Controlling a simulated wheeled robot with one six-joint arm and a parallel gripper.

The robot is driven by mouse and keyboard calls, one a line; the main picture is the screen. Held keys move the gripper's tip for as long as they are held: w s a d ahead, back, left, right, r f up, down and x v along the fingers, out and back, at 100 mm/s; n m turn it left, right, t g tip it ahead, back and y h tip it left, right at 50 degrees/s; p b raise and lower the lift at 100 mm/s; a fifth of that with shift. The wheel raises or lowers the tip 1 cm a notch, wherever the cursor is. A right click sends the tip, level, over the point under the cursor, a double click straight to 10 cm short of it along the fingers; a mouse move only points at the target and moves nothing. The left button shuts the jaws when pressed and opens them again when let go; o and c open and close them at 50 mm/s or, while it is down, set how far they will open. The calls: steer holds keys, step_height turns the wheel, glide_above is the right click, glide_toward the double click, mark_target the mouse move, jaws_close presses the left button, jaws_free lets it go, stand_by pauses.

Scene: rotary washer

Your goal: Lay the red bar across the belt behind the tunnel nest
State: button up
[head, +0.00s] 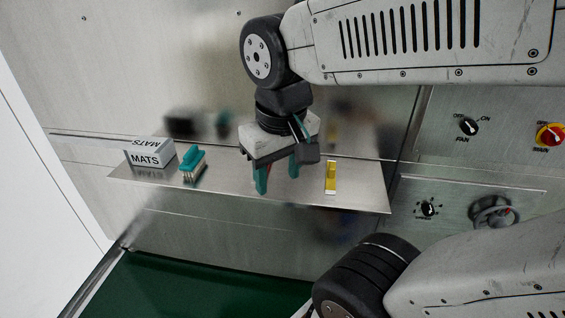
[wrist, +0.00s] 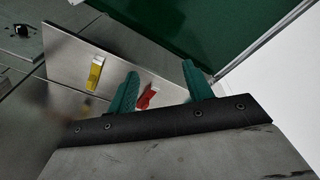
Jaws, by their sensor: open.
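The red bar (wrist: 147,98) lies on the steel shelf (wrist: 70,50) in the wrist view, between my fingers and closer to the left one. In the head view my gripper hides it. My gripper (head: 278,182) points down over the middle of the shelf (head: 350,200), its teal fingers apart and nothing held. The same open gripper (wrist: 160,69) shows in the wrist view. The green belt (head: 200,287) lies below the shelf, and it also shows in the wrist view (wrist: 215,28). I see no tunnel nest in either view.
A yellow bar (head: 331,177) lies on the shelf just right of my gripper. A teal brush (head: 193,163) and a MATS box (head: 149,152) stand to the left. A panel with a fan knob (head: 468,127) and a red main switch (head: 551,134) is at the right.

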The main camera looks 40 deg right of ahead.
steer(key=w+d+f+m+h, duration=0.1)
steer(key=w+d+f+m, duration=0.2)
steer(key=w, duration=0.4)
steer(key=w+d+f+m+t+h, duration=0.1)
steer(key=w+d+f+m, duration=0.2)
steer(key=w+d, duration=0.3)
steer(key=w+d+f+m+h, duration=0.1)
steer(key=w+d+f+m, duration=0.2)
steer(key=w, duration=0.7)
steer(key=shift+w+d+f, duration=0.15)
steer(key=shift+d+f, duration=0.65)
steer(key=shift+f, duration=0.15)
steer(key=shift+t, duration=0.3)
steer(key=x, duration=0.7)
steer(key=shift+f, duration=0.4)
steer(key=shift+s, duration=0.25)
jaws_close()
